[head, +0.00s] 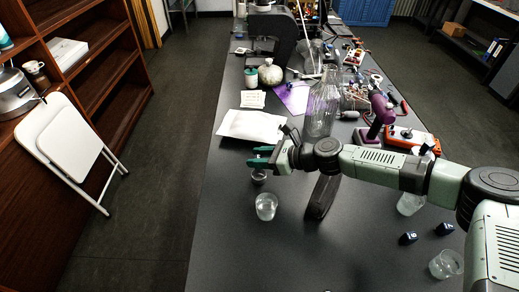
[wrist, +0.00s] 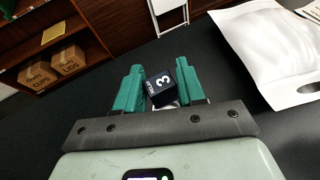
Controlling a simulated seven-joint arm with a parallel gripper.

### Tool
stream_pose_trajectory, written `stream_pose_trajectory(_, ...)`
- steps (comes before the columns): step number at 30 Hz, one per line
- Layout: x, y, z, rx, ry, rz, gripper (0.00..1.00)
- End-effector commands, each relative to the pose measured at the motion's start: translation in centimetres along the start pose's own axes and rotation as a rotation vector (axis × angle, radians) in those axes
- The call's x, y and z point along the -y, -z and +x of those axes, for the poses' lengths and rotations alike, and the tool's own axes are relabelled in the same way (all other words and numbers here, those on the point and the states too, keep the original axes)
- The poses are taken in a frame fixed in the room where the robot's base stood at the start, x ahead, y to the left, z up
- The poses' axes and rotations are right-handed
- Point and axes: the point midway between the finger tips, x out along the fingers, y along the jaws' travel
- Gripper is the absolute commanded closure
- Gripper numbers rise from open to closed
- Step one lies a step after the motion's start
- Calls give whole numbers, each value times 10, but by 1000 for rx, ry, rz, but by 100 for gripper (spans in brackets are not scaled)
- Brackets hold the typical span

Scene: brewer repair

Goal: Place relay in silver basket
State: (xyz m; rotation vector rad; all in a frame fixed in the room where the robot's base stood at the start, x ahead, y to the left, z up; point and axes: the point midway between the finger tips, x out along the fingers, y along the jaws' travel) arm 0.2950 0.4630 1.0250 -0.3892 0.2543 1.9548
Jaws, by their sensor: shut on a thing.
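My gripper (head: 258,157) has green fingers and hangs over the dark table, left of the tall glass bottle. In the wrist view my gripper (wrist: 161,88) is shut on a small dark cube, the relay (wrist: 160,90), with a white "3" on its face. The relay is too small or hidden to make out in the head view. A wire basket (head: 358,94), seemingly the silver one, stands behind and right of the bottle, with small parts in or around it. The bottle partly hides it. My gripper is well apart from the basket, nearer the front.
The tall glass bottle (head: 321,103) stands behind my arm. A glass (head: 266,207) stands in front of my gripper. A white pouch (head: 252,126) lies behind it. The front left of the table is clear.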

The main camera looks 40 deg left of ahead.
Motion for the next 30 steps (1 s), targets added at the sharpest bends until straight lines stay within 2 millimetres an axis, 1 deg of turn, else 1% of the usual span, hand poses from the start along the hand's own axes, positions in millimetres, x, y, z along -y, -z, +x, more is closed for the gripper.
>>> stream_pose_trajectory(3,0,12,6,2,0,3,90)
stream_pose_trajectory(9,0,25,11,1,-1,1,90)
stream_pose_trajectory(15,0,30,12,0,0,0,90)
stream_pose_trajectory(21,0,30,12,0,0,0,91)
stream_pose_trajectory(22,0,30,12,0,0,0,60)
stream_pose_trajectory(27,0,30,12,0,0,0,34)
stream_pose_trajectory(28,0,30,12,0,0,0,31)
stream_pose_trajectory(30,0,30,12,0,0,0,31)
